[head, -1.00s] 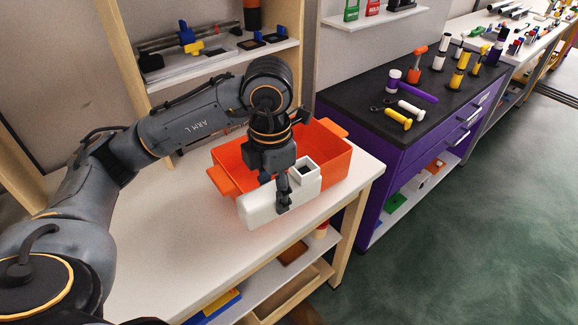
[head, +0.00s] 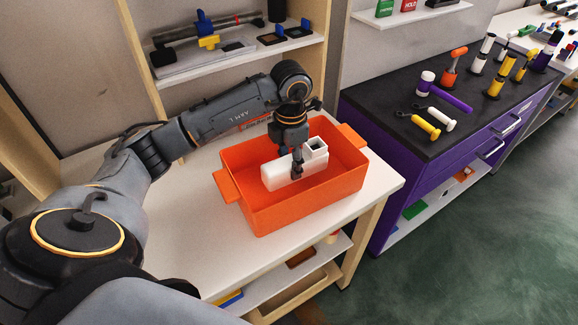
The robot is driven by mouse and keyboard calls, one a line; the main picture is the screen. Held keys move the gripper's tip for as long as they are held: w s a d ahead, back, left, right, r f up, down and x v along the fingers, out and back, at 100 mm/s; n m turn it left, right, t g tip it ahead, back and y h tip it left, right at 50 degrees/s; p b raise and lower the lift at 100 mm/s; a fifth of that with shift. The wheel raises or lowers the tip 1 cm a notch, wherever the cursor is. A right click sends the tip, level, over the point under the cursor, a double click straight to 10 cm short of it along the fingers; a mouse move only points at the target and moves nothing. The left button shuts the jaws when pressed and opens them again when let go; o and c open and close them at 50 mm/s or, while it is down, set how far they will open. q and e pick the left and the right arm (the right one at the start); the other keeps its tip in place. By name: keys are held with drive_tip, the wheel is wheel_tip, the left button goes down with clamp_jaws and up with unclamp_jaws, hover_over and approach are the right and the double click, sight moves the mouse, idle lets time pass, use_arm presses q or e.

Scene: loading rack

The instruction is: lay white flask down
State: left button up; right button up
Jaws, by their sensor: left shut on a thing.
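The white flask (head: 276,175) is a blocky body with a square open neck (head: 316,149) at its right end. It lies on its side, inside the outline of the orange crate (head: 290,215). My left gripper (head: 297,172) is over the crate, pointing down and shut on the flask near its middle. The fingers hide part of the flask. I cannot tell whether the flask touches the crate floor. My right gripper is not in view.
The orange crate stands on a white table (head: 190,215) with free room to its left. A wooden shelf unit (head: 240,65) with tools stands behind. A purple cabinet (head: 450,165) with a black top holding several tools is at the right.

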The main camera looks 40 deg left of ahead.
use_arm(q)
drive_tip(key=shift+w+a+f, duration=0.35)
drive_tip(key=shift+f, duration=0.2)
drive_tip(key=shift+w+a+f, duration=0.3)
drive_tip(key=shift+f, duration=0.2)
wheel_tip(320, 180, down, 3)
drive_tip(key=shift+w+p, duration=0.1)
drive_tip(key=shift+p, duration=1.05)
drive_tip(key=shift+a+f, duration=0.1)
drive_tip(key=shift+f, duration=0.1)
drive_tip(key=shift+f+b, duration=0.25)
drive_tip(key=shift+b, duration=0.05)
drive_tip(key=o, duration=1.4)
drive_tip(key=shift+o, duration=0.2)
drive_tip(key=shift+r, duration=0.1)
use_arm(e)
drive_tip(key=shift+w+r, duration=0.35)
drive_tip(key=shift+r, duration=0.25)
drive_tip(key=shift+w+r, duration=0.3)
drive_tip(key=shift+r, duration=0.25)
